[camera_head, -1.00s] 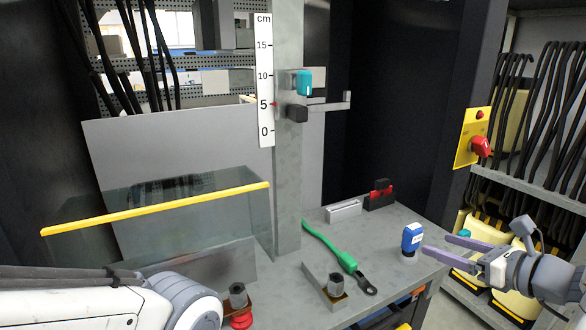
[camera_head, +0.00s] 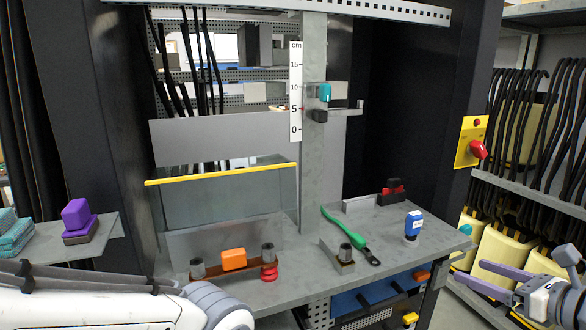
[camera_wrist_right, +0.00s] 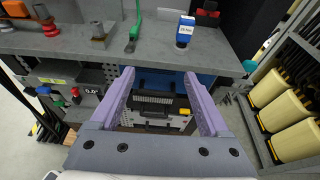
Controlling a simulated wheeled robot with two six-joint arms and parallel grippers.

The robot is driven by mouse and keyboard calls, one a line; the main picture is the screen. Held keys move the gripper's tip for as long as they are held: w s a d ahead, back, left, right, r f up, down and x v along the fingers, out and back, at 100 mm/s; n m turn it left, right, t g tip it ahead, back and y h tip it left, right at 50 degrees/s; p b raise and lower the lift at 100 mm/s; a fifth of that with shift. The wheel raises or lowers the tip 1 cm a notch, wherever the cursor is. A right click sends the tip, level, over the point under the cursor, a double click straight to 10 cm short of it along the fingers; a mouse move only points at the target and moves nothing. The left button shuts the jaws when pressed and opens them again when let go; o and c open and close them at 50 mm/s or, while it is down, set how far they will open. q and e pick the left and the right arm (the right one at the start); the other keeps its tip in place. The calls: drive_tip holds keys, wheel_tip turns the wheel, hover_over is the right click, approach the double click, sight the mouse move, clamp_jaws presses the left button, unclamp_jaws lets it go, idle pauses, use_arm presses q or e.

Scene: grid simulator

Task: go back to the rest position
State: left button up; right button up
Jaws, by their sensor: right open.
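My right gripper (camera_head: 503,281) is at the lower right of the head view, in front of the shelf rack and off the bench edge. Its two purple fingers are apart and nothing is between them. In the right wrist view the open fingers (camera_wrist_right: 165,112) point at the front of the bench and its drawers below. My left arm (camera_head: 90,308) crosses the lower left of the head view; its gripper is out of frame.
The grey bench (camera_head: 290,285) carries a blue-and-white bottle (camera_head: 412,224), a green-handled tool (camera_head: 345,229), an orange block (camera_head: 234,259) and a red knob (camera_head: 269,272). A yellow-edged clear guard (camera_head: 230,195) stands behind. Yellow bins (camera_head: 495,262) fill the right rack.

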drive_tip(key=s+a+f+n+g+y, duration=0.2)
drive_tip(key=a+n+g, duration=0.4)
drive_tip(key=a, duration=0.5)
drive_tip(key=s+a+f+n+g+y, duration=0.1)
drive_tip(key=a+f+n+g+y, duration=0.2)
drive_tip(key=a+n, duration=0.6)
drive_tip(key=s+a+f+n+g+h, duration=0.2)
drive_tip(key=s+a+n+h, duration=0.2)
drive_tip(key=s+n, duration=0.3)
drive_tip(key=s+a+f+n+g+h, duration=0.2)
drive_tip(key=s+a+n+h, duration=0.3)
drive_tip(key=n, duration=1.2)
drive_tip(key=s+a, duration=0.2)
drive_tip(key=s, duration=0.1)
drive_tip(key=shift+a+f+g, duration=0.15)
drive_tip(key=shift+a+g, duration=0.15)
